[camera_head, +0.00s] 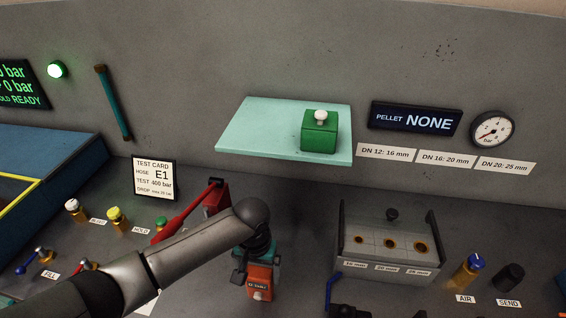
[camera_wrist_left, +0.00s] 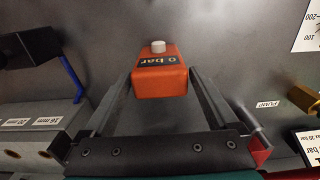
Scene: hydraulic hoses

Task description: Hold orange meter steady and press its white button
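The orange meter (camera_head: 260,277) stands on the grey bench under my left gripper in the head view. In the left wrist view the meter (camera_wrist_left: 160,82) shows a dark "0 bar" display and a white button (camera_wrist_left: 158,46) on its far end. My left gripper (camera_head: 257,280) points down with one finger on each side of the meter. In the left wrist view its fingers (camera_wrist_left: 162,75) flank the meter closely, and I cannot tell for sure whether they touch it. The gripper looks open. My right gripper is in neither view.
A red-handled pump (camera_head: 214,196) is just behind my left arm. A grey tray with several holes (camera_head: 390,268) and a blue-levered black block (camera_head: 333,291) are to the right. A pale green shelf (camera_head: 262,125) with a green box (camera_head: 319,137) is behind.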

